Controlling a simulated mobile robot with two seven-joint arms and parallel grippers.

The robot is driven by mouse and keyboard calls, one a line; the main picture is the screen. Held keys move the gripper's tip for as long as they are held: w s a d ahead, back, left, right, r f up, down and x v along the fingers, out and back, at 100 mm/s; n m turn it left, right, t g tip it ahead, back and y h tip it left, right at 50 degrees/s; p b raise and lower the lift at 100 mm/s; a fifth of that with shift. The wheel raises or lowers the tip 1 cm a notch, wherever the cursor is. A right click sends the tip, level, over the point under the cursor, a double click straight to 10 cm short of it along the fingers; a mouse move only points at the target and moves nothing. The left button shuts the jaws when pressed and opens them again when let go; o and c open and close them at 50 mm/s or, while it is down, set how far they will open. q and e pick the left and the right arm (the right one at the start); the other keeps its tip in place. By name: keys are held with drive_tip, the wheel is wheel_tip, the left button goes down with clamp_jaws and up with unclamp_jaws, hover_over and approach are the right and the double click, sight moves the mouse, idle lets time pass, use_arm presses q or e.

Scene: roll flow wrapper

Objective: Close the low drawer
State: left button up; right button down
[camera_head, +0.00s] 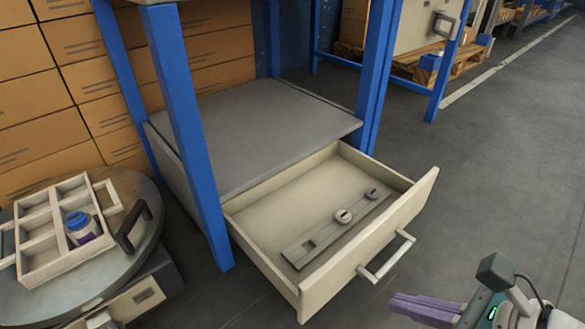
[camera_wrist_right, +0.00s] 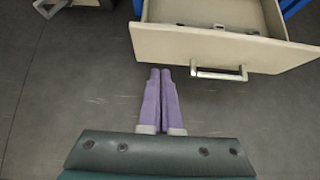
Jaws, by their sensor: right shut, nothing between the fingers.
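The low drawer (camera_head: 365,242) is pulled out from under the grey shelf of the blue-framed bench. Its cream front carries a bar handle (camera_head: 388,256). A flat grey bar-shaped part with round knobs (camera_head: 335,225) lies inside it. My right gripper (camera_head: 395,304) is at the lower right, in front of the drawer and apart from it. In the right wrist view, its purple fingers (camera_wrist_right: 160,72) are together with nothing between them, and the drawer front (camera_wrist_right: 215,50) and its handle (camera_wrist_right: 218,73) are ahead and to the right. My left gripper is not in view.
A round table (camera_head: 135,255) at the left holds a compartment tray (camera_head: 50,271) with a blue-capped bottle (camera_head: 80,229). A blue post (camera_head: 190,140) stands beside the drawer's left side. Cardboard boxes (camera_head: 85,60) are stacked behind. The floor (camera_head: 490,190) to the right is clear.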

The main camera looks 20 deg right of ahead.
sight(330, 273)
drive_tip(key=b+x, duration=0.2)
drive_tip(key=x, duration=0.1)
drive_tip(key=b+x, duration=0.3)
drive_tip(key=x, duration=0.1)
drive_tip(key=w+r+b+x, duration=0.1)
drive_tip(key=b+x, duration=0.1)
drive_tip(key=x, duration=0.2)
drive_tip(key=shift+a+r+b, duration=0.15)
drive_tip(key=shift+a+b, duration=0.1)
drive_tip(key=shift+b, duration=0.05)
drive_tip(key=shift+w+a+r, duration=0.15)
drive_tip(key=shift+w+a, duration=0.05)
drive_tip(key=shift+w, duration=0.3)
